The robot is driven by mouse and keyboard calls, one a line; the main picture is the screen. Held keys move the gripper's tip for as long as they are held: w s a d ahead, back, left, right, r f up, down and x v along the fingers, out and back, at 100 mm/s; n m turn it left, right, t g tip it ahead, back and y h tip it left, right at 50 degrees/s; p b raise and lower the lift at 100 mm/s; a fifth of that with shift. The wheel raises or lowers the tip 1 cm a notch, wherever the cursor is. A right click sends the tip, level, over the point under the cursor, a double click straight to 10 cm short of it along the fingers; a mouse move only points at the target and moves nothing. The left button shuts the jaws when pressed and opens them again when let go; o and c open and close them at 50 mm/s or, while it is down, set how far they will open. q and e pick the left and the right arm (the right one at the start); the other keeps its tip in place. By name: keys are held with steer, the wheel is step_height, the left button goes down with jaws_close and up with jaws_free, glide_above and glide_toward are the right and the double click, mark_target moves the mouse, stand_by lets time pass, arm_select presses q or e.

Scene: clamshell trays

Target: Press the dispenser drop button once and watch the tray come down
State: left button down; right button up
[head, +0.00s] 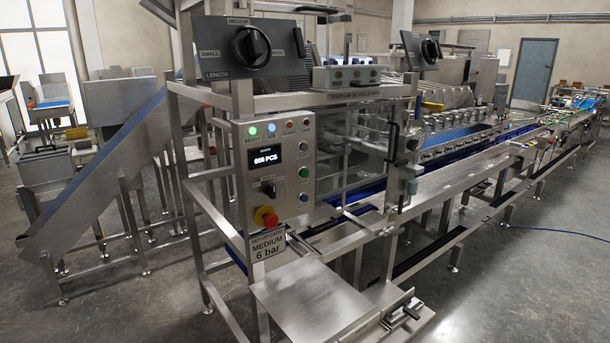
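A steel control panel (278,172) stands at the centre of the head view. Its right side has a column of round buttons: a pale one (304,147), a green one (303,173) and a blue one (303,197). Their labels are too small to read, so I cannot tell which is the drop button. The display (266,158) seems to read "600 PCS". A green lamp (252,130) and a blue lamp (270,128) are lit above it. I cannot make out a clamshell tray. Neither of my grippers is in view.
A red emergency stop (267,217) on yellow and a black rotary switch (267,188) share the panel. A black dial (250,46) sits above. A bare steel plate (310,300) juts out below. A long conveyor line (480,165) runs back right. Floor at front right is clear.

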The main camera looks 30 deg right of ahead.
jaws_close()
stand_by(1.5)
